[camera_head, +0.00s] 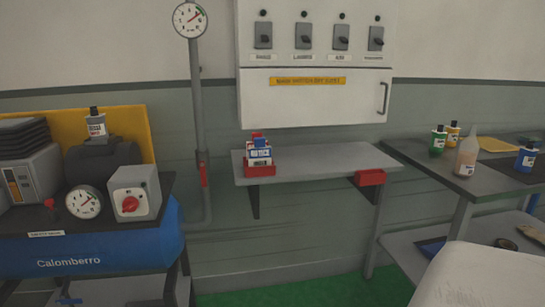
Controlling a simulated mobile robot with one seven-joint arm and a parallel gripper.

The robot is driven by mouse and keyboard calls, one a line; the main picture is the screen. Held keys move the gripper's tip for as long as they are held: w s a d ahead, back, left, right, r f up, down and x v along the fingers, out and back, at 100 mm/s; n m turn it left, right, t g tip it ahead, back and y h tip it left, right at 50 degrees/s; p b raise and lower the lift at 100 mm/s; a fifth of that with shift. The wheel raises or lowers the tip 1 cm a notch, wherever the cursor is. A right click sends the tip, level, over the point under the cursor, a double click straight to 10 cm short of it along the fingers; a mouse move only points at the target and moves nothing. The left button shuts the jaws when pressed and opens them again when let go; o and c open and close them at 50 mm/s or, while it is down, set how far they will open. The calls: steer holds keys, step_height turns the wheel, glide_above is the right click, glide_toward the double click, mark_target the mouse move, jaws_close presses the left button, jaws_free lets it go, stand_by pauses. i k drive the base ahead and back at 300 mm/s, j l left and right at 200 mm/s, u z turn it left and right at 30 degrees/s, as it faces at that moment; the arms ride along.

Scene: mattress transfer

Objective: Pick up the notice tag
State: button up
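The notice tag (259,152) appears to be the small white and blue item marked "NOTICE" at the left end of the grey wall shelf (318,163). Several such tags may be stacked together there; the picture is too small to tell. They stand in or just behind a red holder (260,171) at the shelf's front edge, with a bit of red showing on top. My gripper's fingers are not in view.
A second red block (369,177) sits at the shelf's right front. A white switch cabinet (315,100) hangs above. A grey pipe (199,110) stands left of the shelf. A blue compressor (90,262) is at left; a workbench (440,172) with bottles is at right.

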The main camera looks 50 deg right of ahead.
mark_target(260, 154)
steer(key=i+j+z, duration=0.1)
steer(key=i+z, duration=0.2)
steer(key=z, duration=0.2)
steer(key=i+j+z, duration=0.25)
steer(key=z, duration=0.2)
steer(key=i+j+z, duration=0.2)
steer(key=z, duration=0.3)
steer(key=i+j+z, duration=0.15)
steer(key=j+z, duration=0.35)
steer(key=i+j+z, duration=0.1)
steer(key=j+z, duration=0.25)
steer(key=j, duration=0.15)
steer(key=j+z, duration=0.3)
steer(key=j, duration=0.2)
steer(key=j+z, duration=0.35)
steer(key=j, duration=0.15)
steer(key=i, duration=0.55)
